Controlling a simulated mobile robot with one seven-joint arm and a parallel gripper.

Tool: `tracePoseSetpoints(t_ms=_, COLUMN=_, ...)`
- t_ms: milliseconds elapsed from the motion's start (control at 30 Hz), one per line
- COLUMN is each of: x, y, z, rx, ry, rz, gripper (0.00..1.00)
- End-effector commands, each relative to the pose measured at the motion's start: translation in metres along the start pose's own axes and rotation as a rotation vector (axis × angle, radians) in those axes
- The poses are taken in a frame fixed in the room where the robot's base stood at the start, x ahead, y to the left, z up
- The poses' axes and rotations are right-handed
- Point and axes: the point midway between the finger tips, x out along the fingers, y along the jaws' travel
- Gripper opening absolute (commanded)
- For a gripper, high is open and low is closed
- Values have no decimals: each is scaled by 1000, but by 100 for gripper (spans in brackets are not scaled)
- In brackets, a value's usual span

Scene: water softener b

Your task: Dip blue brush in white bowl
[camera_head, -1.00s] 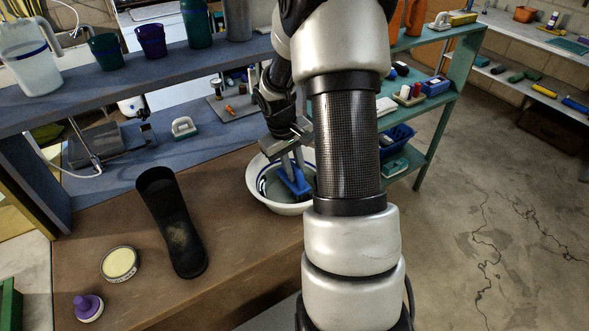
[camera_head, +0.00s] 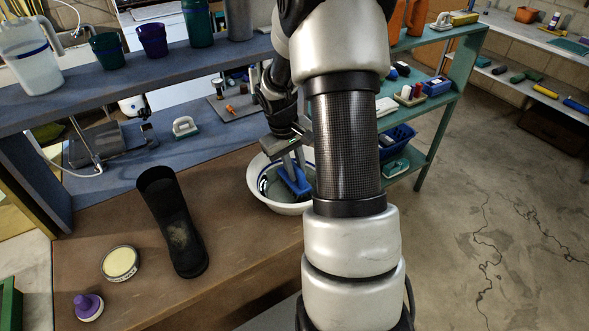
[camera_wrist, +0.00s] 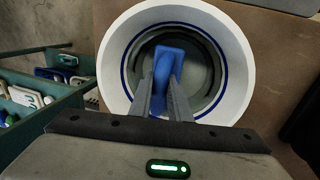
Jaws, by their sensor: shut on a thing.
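The white bowl (camera_head: 262,197) with a blue line inside its rim stands on the brown bench top. In the wrist view the bowl (camera_wrist: 236,62) lies below my gripper, and its inside shows greyish. The blue brush (camera_head: 294,182) is inside the bowl's outline, tilted, and also shows in the wrist view (camera_wrist: 169,62). My gripper (camera_head: 295,163) is shut on the blue brush from above, with its fingers (camera_wrist: 163,92) on either side of it. The brush's underside is hidden, so I cannot tell how deep it sits. My arm covers the bowl's right side in the head view.
A black boot (camera_head: 175,225), a round tin (camera_head: 120,263) and a purple-handled object (camera_head: 88,306) stand left on the bench. A blue-grey shelf (camera_head: 110,80) with a pitcher (camera_head: 30,60) and cups runs behind. A teal shelf unit (camera_head: 440,115) stands right of the arm.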

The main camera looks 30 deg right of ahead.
Motion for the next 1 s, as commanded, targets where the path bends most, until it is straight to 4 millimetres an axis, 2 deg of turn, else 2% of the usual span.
tracePoseSetpoints(t_ms=133, x=-7, y=2, z=0, rx=0, ry=1, rz=0, gripper=0)
tracePoseSetpoints(t_ms=1000, x=-90, y=18, z=-1, rx=1, ry=2, rz=1, gripper=0)
